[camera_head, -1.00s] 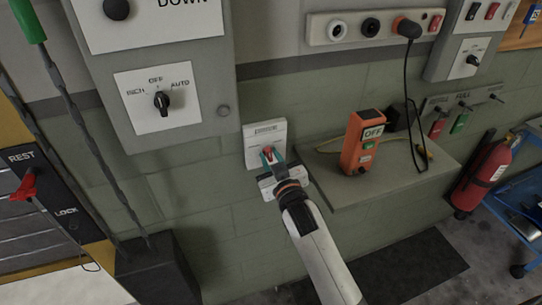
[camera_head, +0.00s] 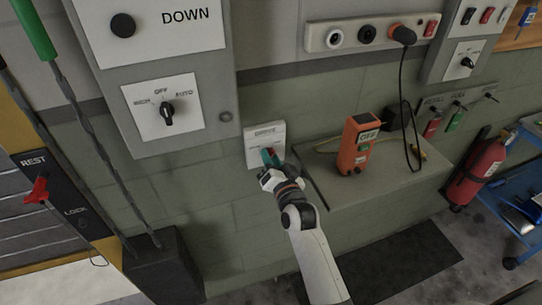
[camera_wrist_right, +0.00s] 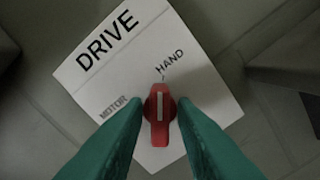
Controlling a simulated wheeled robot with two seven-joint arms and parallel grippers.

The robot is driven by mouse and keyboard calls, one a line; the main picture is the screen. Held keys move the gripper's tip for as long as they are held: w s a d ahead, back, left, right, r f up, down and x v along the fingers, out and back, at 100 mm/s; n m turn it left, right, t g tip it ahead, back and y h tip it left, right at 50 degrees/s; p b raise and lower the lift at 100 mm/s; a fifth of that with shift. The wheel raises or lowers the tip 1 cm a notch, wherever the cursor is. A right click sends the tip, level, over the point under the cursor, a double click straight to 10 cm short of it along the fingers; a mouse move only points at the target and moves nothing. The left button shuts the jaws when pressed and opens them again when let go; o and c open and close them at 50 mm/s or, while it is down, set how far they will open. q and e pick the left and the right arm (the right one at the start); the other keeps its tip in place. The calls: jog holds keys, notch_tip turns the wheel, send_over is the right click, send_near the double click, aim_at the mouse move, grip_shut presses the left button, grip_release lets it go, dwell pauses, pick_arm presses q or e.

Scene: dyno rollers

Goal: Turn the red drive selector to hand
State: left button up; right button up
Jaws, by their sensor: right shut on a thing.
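The red drive selector (camera_wrist_right: 160,112) is a knob with a white line, on a white plate (camera_wrist_right: 205,85) marked DRIVE, MOTOR and HAND. In the right wrist view its white line runs up the picture, roughly towards the small mark beside HAND. My right gripper (camera_wrist_right: 158,118) is shut on the knob, one green finger on each side. In the head view the plate (camera_head: 252,144) is on the green wall, and my right gripper (camera_head: 270,157) reaches it from below and partly covers the knob. My left gripper is not in view.
A grey shelf (camera_head: 385,185) with an orange handheld device (camera_head: 357,145) is right of the plate. A grey control box (camera_head: 205,70) with a black selector is at upper left. A fire extinguisher (camera_head: 478,172) stands at right.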

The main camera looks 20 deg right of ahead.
jog(key=shift+m, duration=0.5)
jog(key=o, duration=0.7)
jog(key=s+b, duration=0.2)
jog(key=s, duration=1)
jog(key=shift+d, duration=0.2)
